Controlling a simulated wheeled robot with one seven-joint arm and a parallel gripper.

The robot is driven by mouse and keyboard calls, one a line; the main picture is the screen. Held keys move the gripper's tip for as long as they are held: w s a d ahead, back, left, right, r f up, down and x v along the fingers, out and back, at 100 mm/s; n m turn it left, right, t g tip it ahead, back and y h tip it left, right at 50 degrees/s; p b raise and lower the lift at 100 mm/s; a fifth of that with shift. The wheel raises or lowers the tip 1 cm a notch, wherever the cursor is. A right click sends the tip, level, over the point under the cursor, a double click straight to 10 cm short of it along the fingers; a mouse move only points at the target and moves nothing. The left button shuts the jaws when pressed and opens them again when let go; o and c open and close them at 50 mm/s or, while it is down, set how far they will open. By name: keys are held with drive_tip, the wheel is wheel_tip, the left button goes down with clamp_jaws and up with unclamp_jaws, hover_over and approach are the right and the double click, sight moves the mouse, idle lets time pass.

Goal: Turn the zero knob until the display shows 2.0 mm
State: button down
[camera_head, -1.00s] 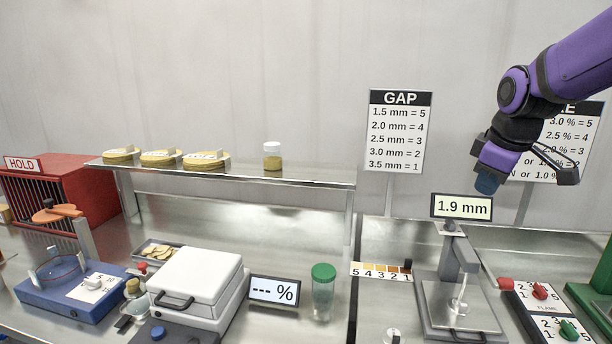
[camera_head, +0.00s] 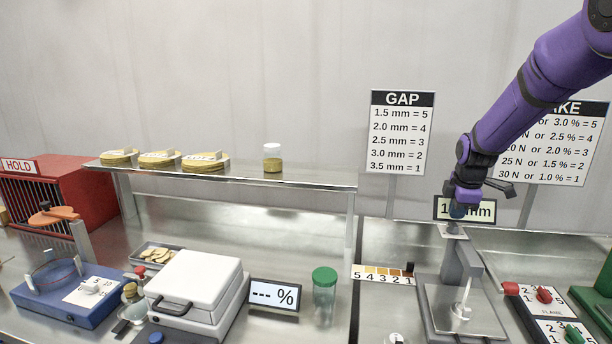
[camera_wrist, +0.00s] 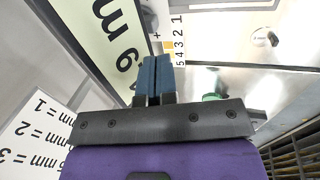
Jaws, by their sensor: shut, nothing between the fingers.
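The display (camera_head: 478,209) of the gap gauge stands on the right side of the bench. My gripper (camera_head: 457,211) is in front of it and covers its middle in the head view; "1" and "mm" show at the sides. In the wrist view, the display (camera_wrist: 100,40) shows a 9 and "mm", turned around. My gripper's blue fingertips (camera_wrist: 154,75) are shut together and empty. A small pale round knob (camera_head: 394,339), likely the zero knob, is cut by the bottom edge of the head view. It also shows in the wrist view (camera_wrist: 265,37), well apart from my fingers.
The gauge stand (camera_head: 462,300) has a metal plate and post below my gripper. A numbered colour strip (camera_head: 383,275) lies to its left. A green-lidded jar (camera_head: 324,295) stands farther left. Red and green dial panels (camera_head: 548,308) are at the right. The GAP sign (camera_head: 401,130) stands behind.

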sight(454, 226)
drive_tip(key=shift+f, duration=2.55)
drive_tip(key=shift+w+d, duration=0.15)
drive_tip(key=shift+w, duration=0.1)
drive_tip(key=shift+s+d, duration=0.15)
drive_tip(key=shift+d, duration=0.45)
drive_tip(key=shift+s+d, duration=0.15)
drive_tip(key=shift+d, duration=0.45)
drive_tip(key=shift+s, duration=0.2)
drive_tip(key=shift+s, duration=0.1)
wheel_tip(454, 226, up, 6)
drive_tip(key=shift+s, duration=0.1)
